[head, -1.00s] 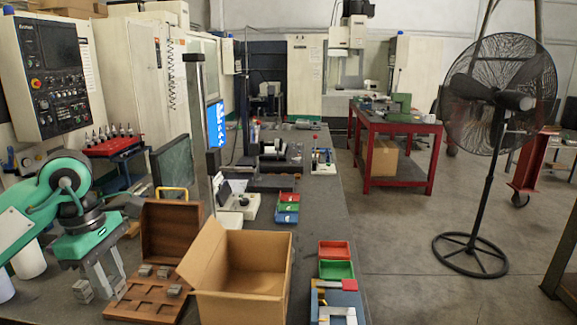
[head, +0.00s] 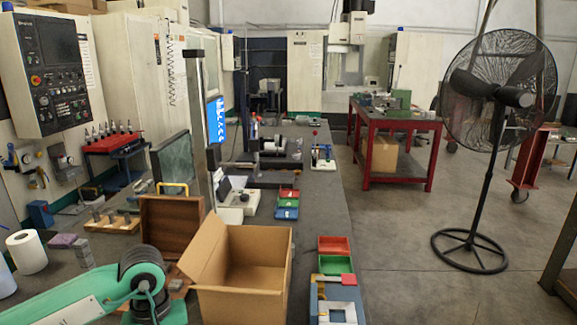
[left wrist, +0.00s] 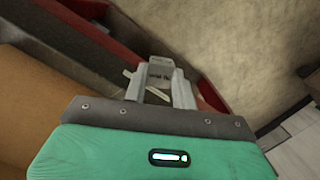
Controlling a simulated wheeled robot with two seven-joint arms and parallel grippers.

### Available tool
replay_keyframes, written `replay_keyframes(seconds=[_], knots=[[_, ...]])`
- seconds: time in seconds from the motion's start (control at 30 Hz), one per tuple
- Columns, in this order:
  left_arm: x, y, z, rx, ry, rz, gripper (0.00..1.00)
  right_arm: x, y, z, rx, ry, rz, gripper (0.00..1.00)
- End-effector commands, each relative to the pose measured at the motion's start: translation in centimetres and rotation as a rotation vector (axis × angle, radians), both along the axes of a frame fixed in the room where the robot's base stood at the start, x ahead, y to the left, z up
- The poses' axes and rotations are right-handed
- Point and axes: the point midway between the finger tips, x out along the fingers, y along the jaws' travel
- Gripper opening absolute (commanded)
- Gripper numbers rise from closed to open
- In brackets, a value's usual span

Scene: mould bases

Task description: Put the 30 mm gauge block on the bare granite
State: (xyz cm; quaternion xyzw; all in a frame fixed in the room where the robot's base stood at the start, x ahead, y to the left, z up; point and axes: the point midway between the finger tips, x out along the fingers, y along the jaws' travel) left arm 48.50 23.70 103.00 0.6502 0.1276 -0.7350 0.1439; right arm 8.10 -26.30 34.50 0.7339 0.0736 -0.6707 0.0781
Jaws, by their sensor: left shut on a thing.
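In the left wrist view my left gripper (left wrist: 160,80) is shut on a small pale grey gauge block (left wrist: 160,68) with dark marking too small to read. In the head view its green arm and dark wrist come in from the lower left; the fingers do not show. The brown wooden case (head: 172,222) stands with its lid up; my wrist hides most of its lower part. A stack of grey blocks (head: 82,252) stands on the dark grey bench top (head: 318,205), left of the case. I cannot tell which surface is the bare granite. My right gripper is not in view.
An open cardboard box (head: 240,290) stands right of the case. A paper roll (head: 27,251) and a purple pad (head: 62,240) are at the left. Red (head: 334,246) and green trays are near the bench's right edge. An upright column (head: 203,135) rises behind the case.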

Motion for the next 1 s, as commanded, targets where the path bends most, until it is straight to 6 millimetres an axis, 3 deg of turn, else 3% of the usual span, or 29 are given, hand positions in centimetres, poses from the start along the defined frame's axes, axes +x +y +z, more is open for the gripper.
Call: replay_keyframes(seconds=[0.1, 0.3, 1.0], knots=[[-1.2, -1.3, -2.6, -0.002, 0.002, -0.18, 0.0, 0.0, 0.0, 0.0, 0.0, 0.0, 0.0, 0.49], [-2.5, -2.4, -4.8, -0.001, 0.001, -0.357, 0.0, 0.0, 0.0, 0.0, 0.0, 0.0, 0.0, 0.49], [-2.6, -2.5, -5.2, 0.0, -0.002, -0.388, 0.0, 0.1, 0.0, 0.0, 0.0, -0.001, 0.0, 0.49]])
